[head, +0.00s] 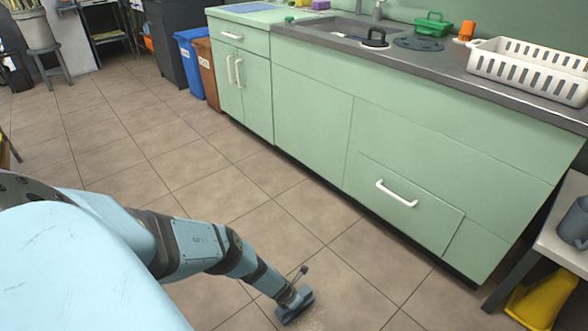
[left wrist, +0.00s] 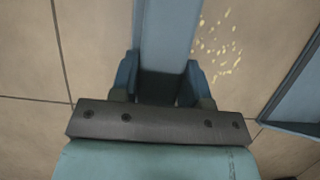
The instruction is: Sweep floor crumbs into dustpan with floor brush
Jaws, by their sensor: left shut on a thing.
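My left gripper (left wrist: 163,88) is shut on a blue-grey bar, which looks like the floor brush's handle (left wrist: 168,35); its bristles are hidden. In the head view the gripper (head: 290,298) is low at the bottom middle, with a blue-grey block at its end close to the floor. Pale yellow crumbs (left wrist: 218,48) lie scattered on the tiles just right of the bar in the left wrist view. A blue, raised-edged piece that looks like the dustpan (left wrist: 296,95) is cut off at that view's right edge. My right gripper is not in view.
Green cabinets (head: 310,120) with white handles run along the right of the floor. Blue (head: 190,62) and brown (head: 207,73) bins stand farther back. A table (head: 550,235) and a yellow object (head: 542,298) are at the lower right. The tiled floor between is open.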

